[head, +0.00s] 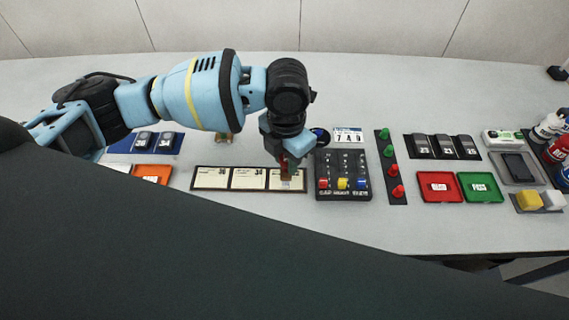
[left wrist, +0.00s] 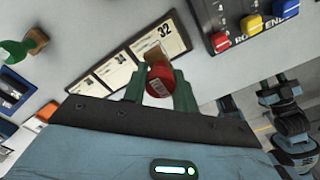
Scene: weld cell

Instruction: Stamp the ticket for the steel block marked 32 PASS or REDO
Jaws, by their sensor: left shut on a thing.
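My left gripper (head: 286,168) is shut on a red-handled stamp (left wrist: 160,80) and holds it over the near edge of the ticket marked 32 (left wrist: 165,38). In the head view this ticket (head: 298,184) is the right one of three cream tickets in a dark holder, partly covered by the gripper. I cannot tell whether the stamp's wooden base touches the paper. A green-handled stamp (left wrist: 14,52) stands apart on the table, mostly hidden behind my arm in the head view. I see no block clearly marked 32.
Right of the tickets is a black panel (head: 343,160) with red, yellow and blue knobs. Beyond it are a strip of green and red pegs (head: 391,172), numbered blocks (head: 444,147), a red tray (head: 440,198) and a green tray (head: 481,198). The front table strip is clear.

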